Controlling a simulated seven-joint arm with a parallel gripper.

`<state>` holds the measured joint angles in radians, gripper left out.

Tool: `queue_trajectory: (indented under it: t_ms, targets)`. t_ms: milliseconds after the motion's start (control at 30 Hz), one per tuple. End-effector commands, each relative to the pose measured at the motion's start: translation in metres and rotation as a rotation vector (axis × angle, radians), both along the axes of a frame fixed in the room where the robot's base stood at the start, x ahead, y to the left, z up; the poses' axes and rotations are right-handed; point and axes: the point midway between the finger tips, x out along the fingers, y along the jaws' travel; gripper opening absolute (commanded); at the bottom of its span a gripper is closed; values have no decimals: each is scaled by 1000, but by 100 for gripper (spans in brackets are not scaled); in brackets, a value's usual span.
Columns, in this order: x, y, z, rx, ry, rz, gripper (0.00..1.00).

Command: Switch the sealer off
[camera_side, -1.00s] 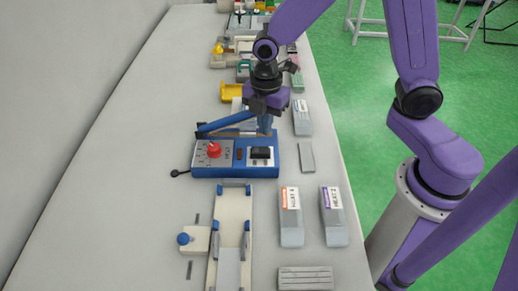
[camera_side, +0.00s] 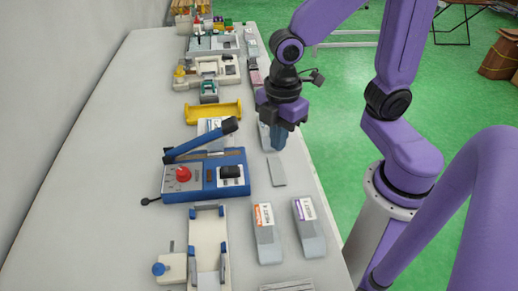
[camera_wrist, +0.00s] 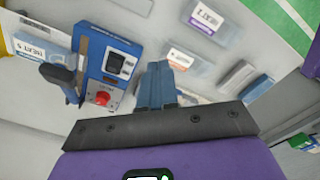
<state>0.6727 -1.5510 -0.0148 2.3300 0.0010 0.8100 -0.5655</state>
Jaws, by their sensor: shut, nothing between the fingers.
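The sealer (camera_side: 205,190) is a blue box on the table with a red knob (camera_side: 183,174) on its left and a black rocker switch (camera_side: 231,172) on its right. Its blue lever arm (camera_side: 200,140) is tilted up, with the dark grip at the upper right. My gripper (camera_side: 279,138) is shut and empty, above the table to the right of the sealer and apart from it. In the wrist view, my gripper (camera_wrist: 158,85) is beside the sealer (camera_wrist: 99,76), and the switch (camera_wrist: 115,63) shows unobstructed. I cannot tell which way the switch is tipped.
Two labelled packs (camera_side: 266,232) (camera_side: 308,228) lie in front and to the right. A cream fixture (camera_side: 207,245) with blue ends stands in front of the sealer. A yellow holder (camera_side: 213,112) is behind it. A flat grey piece (camera_side: 277,171) lies right of the sealer.

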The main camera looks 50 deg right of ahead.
Motion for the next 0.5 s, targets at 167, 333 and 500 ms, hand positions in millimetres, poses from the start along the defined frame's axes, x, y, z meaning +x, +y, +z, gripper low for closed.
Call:
queue_trajectory:
  t_ms: [167, 333, 500]
  targets:
    - [-51, -24, 14, 12, -1, -169, 0]
    - [-82, -41, 19, 17, 2, -289, 0]
    - [-94, -49, 21, 19, 5, -341, 0]
